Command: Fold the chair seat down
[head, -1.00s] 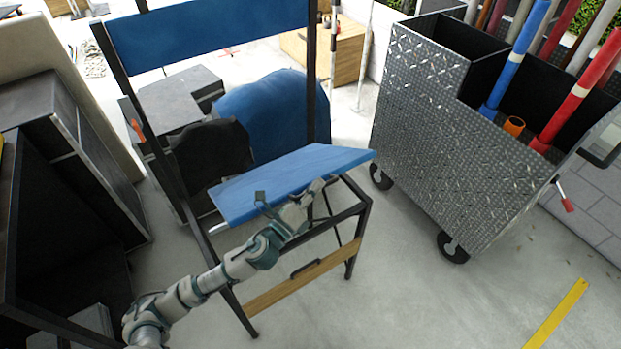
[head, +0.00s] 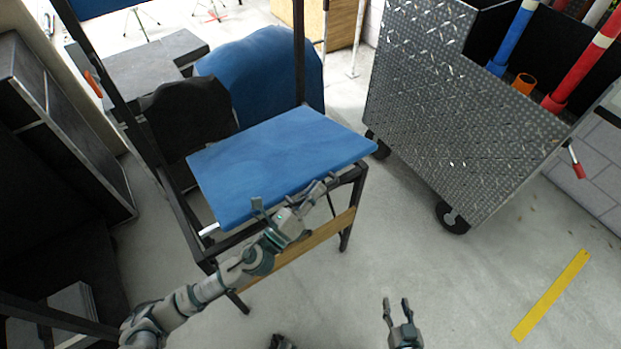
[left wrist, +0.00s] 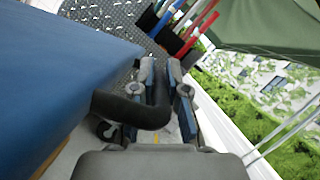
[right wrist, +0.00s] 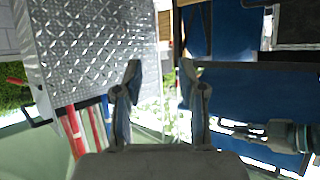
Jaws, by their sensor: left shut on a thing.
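The chair has a black metal frame (head: 349,215) and a blue seat (head: 280,155). The seat looks nearly level, its front edge close to the frame's front bar. A blue backrest strip shows at the top of the head view. My left gripper (head: 288,200) is at the seat's front edge. In the left wrist view, the left fingers (left wrist: 163,75) are shut on a black bent handle (left wrist: 130,108) beside the blue seat (left wrist: 60,75). My right gripper (head: 396,306) is open and empty, low in front of the chair; its spread fingers also show in the right wrist view (right wrist: 165,85).
A metal tread-plate cart (head: 450,110) with coloured tubes stands right of the chair. Dark cabinets (head: 60,130) stand at the left. A blue rounded object (head: 270,80) and a black one (head: 190,115) are behind the seat. The floor at the front right is clear.

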